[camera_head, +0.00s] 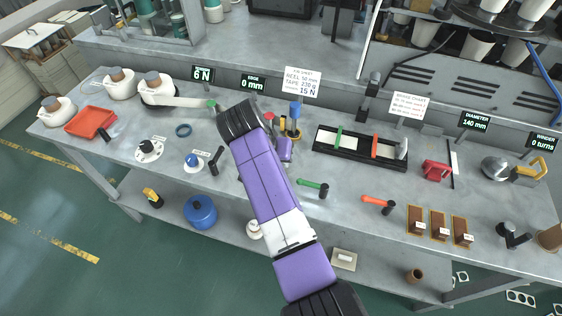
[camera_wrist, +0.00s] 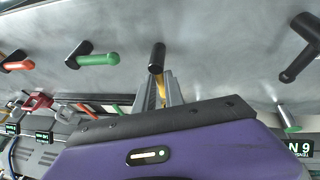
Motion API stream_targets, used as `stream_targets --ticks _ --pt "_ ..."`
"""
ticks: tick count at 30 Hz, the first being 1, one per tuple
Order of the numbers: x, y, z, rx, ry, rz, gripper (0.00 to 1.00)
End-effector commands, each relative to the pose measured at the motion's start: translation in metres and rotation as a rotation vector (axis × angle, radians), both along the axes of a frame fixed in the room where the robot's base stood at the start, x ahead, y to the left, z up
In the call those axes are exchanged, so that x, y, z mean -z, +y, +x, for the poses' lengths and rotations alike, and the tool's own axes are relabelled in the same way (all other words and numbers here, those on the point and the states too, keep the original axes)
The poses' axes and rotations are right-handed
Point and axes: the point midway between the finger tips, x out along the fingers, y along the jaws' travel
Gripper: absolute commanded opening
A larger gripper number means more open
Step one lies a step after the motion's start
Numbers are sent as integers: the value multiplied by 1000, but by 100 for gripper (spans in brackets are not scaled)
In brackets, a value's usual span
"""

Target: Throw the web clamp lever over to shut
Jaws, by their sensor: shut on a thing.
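In the wrist view a lever with a black end (camera_wrist: 157,57) and a yellow bar (camera_wrist: 161,93) stands at the middle, above the grey bench. My gripper (camera_wrist: 164,88) is shut on the yellow bar, with one finger on each side. No label on this lever can be read, so I cannot tell whether it is the web clamp lever. In the head view my purple arm hides this lever and my gripper. A green lever (camera_head: 312,185) and an orange lever (camera_head: 376,201) with black ends lie to the right there. A separate black handle (camera_head: 215,160) stands left of my arm.
The grey bench holds a long black tray (camera_head: 330,150), a red block (camera_head: 435,171) and several brown blocks to the right. A purple and yellow device (camera_head: 286,150) stands just right of my arm. An orange tray (camera_head: 90,122) and white pots are at the left.

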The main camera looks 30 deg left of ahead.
Motion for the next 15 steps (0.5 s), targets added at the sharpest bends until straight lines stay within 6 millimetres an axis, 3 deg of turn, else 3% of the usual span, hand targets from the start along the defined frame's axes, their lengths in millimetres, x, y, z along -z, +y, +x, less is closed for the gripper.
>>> stream_targets --ticks 15 --pt "6 -6 -2 107 13 -12 0"
